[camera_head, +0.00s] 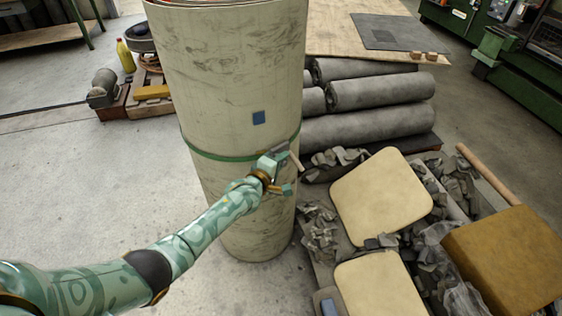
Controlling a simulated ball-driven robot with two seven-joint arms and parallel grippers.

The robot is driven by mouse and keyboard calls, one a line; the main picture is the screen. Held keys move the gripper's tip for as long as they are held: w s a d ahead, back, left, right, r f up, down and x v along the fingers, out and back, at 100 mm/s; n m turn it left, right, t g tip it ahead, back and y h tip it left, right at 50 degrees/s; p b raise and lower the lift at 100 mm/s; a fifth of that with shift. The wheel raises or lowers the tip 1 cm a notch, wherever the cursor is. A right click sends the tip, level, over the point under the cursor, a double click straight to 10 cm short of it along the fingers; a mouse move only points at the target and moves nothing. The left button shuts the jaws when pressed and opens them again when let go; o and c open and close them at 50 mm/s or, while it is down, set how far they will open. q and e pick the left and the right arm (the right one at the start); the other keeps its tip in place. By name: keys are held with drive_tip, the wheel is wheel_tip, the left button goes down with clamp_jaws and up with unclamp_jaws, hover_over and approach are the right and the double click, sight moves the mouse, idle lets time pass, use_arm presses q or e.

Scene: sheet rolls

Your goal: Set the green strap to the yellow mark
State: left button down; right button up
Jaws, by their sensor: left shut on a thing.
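A tall cream roll (235,90) stands upright in the middle of the head view. The green strap (222,157) runs around it at about mid height. I see no yellow mark on the roll's visible side. My left gripper (287,167) is at the front right of the roll, at the strap's height, shut on the green strap. The gripper hides that part of the strap. My right gripper is out of view.
Grey rolls (380,92) lie stacked behind to the right. Cream pads (381,203), a brown block (508,262) and grey scraps crowd the right side. A yellow bottle (126,56) stands at the back left. The floor (90,190) at left is clear.

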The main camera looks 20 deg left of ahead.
use_arm(q)
drive_tip(key=c, duration=1.4)
unclamp_jaws()
drive_tip(key=shift+o, duration=0.2)
drive_tip(key=shift+s, duration=0.1)
drive_tip(key=shift+s+a+r+p, duration=0.1)
drive_tip(key=shift+s+r+p, duration=0.05)
drive_tip(key=shift+s+p, duration=0.2)
drive_tip(key=p+v, duration=0.6)
drive_tip(key=v, duration=0.9)
drive_tip(key=shift+s+p, duration=0.2)
drive_tip(key=shift+p, duration=0.2)
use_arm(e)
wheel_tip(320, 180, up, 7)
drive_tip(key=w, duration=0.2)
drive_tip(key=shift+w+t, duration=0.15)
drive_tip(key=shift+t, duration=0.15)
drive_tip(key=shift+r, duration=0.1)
